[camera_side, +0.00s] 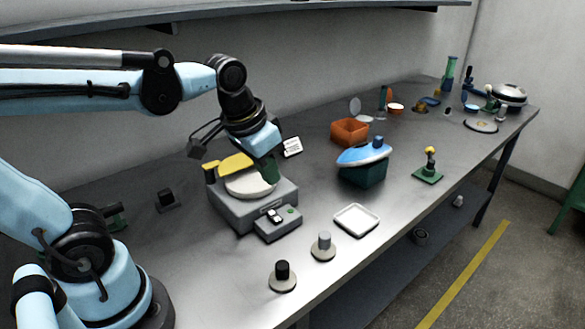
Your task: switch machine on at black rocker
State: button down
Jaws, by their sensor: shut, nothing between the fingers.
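A grey machine (228,213) stands on the bench with a round cream plate (248,184) and a yellow part (236,164) on top. A lower front panel (284,231) sticks out from it. The small black-and-white rocker (275,216) is on this panel, beside a green spot (291,210). Which way the rocker is tipped is too small to tell. My gripper (271,174) points down over the right part of the cream plate, behind and above the rocker. Its green fingers are shut and empty. Whether they touch the plate cannot be told.
Two round-based knobs, one black (282,275) and one grey (323,244), and a white tray (356,220) lie in front. A green bin with a blue lid (363,165) and an orange box (349,132) stand to the right. The bench's front edge is near the knobs.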

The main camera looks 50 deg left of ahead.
aim_at(277, 219)
jog(key=f+t, duration=0.1)
jog(key=s+f+t, duration=0.1)
jog(key=shift+s+d+t, duration=0.15)
jog(key=shift+s+t, duration=0.1)
jog(key=shift+t, duration=0.15)
jog(key=c, duration=1.8)
grip_release()
jog(key=shift+f, duration=0.15)
jog(key=shift+o, duration=1.2)
jog(key=o, duration=0.5)
jog(key=n, duration=0.2)
jog(key=shift+w+a+r+n+g, duration=0.2)
jog(key=shift+w+r+n+g, duration=0.05)
jog(key=shift+w+n+g, duration=0.05)
jog(key=shift+o, duration=0.5)
jog(key=shift+w+a+r+n+g, duration=0.1)
jog(key=shift+w+n+g, duration=0.1)
jog(key=shift+n, duration=0.3)
jog(key=shift+w+r+n+g, duration=0.1)
jog(key=shift+n+g, duration=0.1)
jog(key=shift+n, duration=0.3)
jog(key=shift+w+a+f+n+g, duration=0.3)
jog(key=shift+w+f+n+g, duration=0.45)
jog(key=shift+f+n, duration=1.35)
jog(key=shift+w+a+f+n+g, duration=0.4)
jog(key=shift+f+n+g, duration=0.6)
jog(key=shift+f+n, duration=1.05)
jog(key=shift+w+a+f+n+g, duration=0.25)
jog(key=shift+w+f+n+g, duration=0.5)
jog(key=shift+f+n, duration=1.35)
